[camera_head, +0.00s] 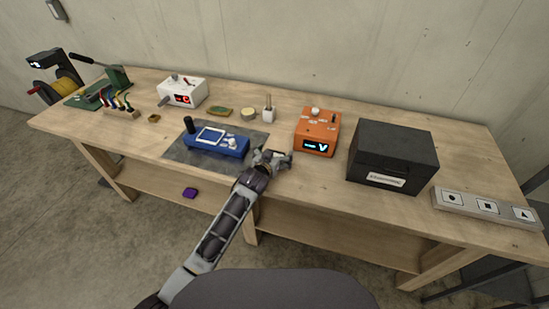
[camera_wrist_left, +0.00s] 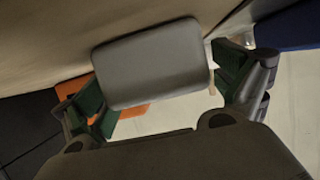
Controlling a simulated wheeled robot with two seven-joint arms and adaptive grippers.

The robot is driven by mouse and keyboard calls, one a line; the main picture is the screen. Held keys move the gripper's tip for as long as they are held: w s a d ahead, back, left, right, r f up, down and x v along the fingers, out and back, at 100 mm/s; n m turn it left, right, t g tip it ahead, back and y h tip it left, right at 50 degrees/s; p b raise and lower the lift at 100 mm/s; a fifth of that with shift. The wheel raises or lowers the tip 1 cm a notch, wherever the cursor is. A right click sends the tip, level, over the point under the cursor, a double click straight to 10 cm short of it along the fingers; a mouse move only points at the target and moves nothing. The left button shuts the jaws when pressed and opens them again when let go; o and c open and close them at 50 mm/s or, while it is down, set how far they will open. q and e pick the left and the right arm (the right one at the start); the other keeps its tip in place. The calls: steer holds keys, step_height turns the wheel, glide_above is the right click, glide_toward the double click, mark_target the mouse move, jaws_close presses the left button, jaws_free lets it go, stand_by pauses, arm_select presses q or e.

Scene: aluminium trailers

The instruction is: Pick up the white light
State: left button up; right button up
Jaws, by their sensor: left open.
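My left gripper (camera_head: 271,158) reaches over the front edge of the workbench, between the blue device and the orange box. Its fingers are apart. In the left wrist view, a pale grey block with rounded corners (camera_wrist_left: 152,62) fills the space between the open fingers (camera_wrist_left: 165,85). This block may be the white light, but I cannot tell for sure. I cannot tell whether the fingers touch it. In the head view the gripper mostly hides this spot. My right gripper is not in view.
The blue device (camera_head: 215,141) sits on a dark mat (camera_head: 179,154) left of the gripper. The orange box (camera_head: 317,134) and black case (camera_head: 392,153) stand to the right. A white box (camera_head: 183,93), a brush-like holder (camera_head: 268,108) and a button panel (camera_head: 484,208) are also on the workbench (camera_head: 340,197).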

mark_target(275, 152)
arm_select(q)
steer(key=c, duration=1.2)
steer(key=shift+r, duration=0.15)
steer(key=shift+r+b, duration=0.3)
steer(key=shift+r, duration=4.6)
